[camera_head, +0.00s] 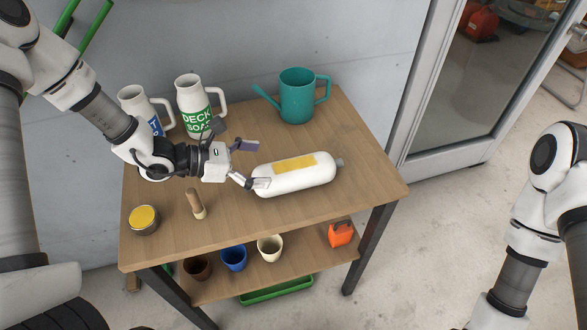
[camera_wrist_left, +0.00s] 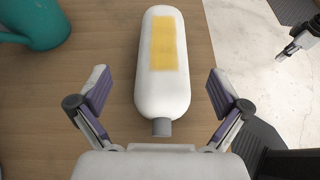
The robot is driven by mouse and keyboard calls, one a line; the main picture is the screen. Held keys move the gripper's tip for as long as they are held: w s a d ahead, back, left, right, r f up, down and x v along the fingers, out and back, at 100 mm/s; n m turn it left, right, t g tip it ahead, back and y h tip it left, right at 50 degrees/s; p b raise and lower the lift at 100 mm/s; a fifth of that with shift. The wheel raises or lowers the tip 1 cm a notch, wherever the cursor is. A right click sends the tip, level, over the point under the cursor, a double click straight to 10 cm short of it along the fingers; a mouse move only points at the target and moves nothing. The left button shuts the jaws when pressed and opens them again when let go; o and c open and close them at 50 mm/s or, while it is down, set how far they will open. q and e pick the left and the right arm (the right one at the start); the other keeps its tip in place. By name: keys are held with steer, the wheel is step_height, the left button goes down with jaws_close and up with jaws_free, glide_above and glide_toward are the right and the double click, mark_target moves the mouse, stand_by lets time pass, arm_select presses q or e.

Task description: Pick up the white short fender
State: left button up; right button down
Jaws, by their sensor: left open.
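The white short fender (camera_head: 318,174) lies on its side on the wooden table, with a yellow patch on top and a grey nub at its right end. My left gripper (camera_head: 250,165) is open at the fender's left end. In the left wrist view the fender (camera_wrist_left: 162,88) lies lengthwise ahead, its near grey-capped end between the spread fingers of my left gripper (camera_wrist_left: 160,100), with gaps on both sides. My right arm hangs at the right of the head view. Part of its end shows small in the left wrist view; its jaws are unclear.
A teal watering can (camera_head: 297,98), a deck soap jug (camera_head: 190,98) and another white jug (camera_head: 133,101) stand at the back. A yellow-topped tin (camera_head: 143,219) and a wooden-handled tool (camera_head: 195,203) are front left. Table (camera_head: 370,192) is clear right of the fender.

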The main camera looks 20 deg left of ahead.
mark_target(280, 168)
arm_select(q)
steer(key=shift+w+d+f, duration=0.1)
steer(key=shift+d+f, duration=0.05)
steer(key=shift+d, duration=0.3)
steer(key=x, duration=0.2)
steer(key=p+x, duration=0.1)
steer(key=x, duration=0.2)
steer(key=shift+f, duration=0.3)
steer(key=shift+a, duration=0.15)
steer(key=c, duration=1.4)
